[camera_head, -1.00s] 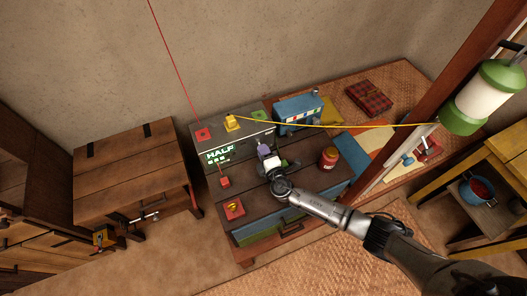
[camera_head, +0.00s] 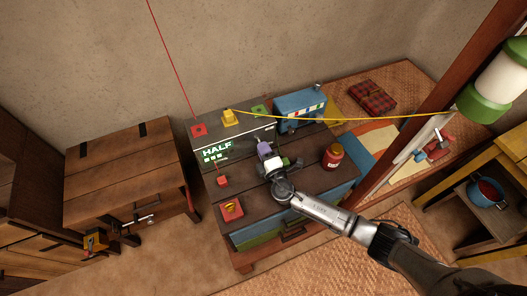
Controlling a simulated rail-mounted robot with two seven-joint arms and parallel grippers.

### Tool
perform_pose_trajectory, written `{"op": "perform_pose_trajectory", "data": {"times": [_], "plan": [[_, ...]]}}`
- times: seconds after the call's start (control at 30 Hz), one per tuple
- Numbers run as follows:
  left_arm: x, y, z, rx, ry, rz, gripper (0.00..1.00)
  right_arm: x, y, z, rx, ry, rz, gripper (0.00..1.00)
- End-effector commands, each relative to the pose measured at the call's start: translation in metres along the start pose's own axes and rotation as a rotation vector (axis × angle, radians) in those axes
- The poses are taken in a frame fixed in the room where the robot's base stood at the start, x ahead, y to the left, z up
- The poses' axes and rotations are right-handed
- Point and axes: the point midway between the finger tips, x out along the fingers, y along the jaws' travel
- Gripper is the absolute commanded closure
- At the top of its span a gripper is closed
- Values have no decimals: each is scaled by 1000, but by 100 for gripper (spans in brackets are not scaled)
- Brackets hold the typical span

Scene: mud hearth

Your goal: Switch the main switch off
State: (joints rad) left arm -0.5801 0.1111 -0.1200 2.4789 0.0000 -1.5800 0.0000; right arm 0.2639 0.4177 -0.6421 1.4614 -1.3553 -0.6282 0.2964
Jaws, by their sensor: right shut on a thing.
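A dark grey power box (camera_head: 249,133) stands at the back of the wooden chest, its front showing a lit green HALF display (camera_head: 217,150). On top are a red socket (camera_head: 199,130), a yellow plug (camera_head: 230,117) and a green socket (camera_head: 259,111). My right gripper (camera_head: 265,149) is at the right part of the box's front, shut on a small piece there, seemingly the main switch. The gripper mostly hides this piece, so its position cannot be told. My left gripper is out of view.
A red-lidded jar (camera_head: 333,156) stands right of my gripper. A blue toy-like bus (camera_head: 300,108) is behind it, with the yellow cable (camera_head: 372,118) passing above. A small red block (camera_head: 223,181) and a red-yellow box (camera_head: 232,209) lie at the left front.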

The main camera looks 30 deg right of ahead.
Motion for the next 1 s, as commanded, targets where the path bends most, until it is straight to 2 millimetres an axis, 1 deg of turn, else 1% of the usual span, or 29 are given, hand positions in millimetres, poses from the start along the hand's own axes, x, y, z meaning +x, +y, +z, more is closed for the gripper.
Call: {"op": "perform_pose_trajectory", "data": {"times": [0.17, 0.2, 0.43, 0.63, 0.73, 0.87, 1.0], "plan": [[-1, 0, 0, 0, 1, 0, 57, 0, 0, 0, 0, 0, -1, 100], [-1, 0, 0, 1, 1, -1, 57, 0, 0, 0, 0, 0, -1, 80], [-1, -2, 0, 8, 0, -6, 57, 0, 0, 0, 0, 0, -1, 58], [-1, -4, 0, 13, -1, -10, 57, 0, 0, 0, 0, 0, -1, 57], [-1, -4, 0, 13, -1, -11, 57, -3, 0, 0, 1, 0, -1, 57], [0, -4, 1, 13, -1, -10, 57, -18, -1, 0, 1, 0, -2, 57], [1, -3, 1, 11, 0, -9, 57, -40, -2, 0, 1, 1, -3, 57]]}}
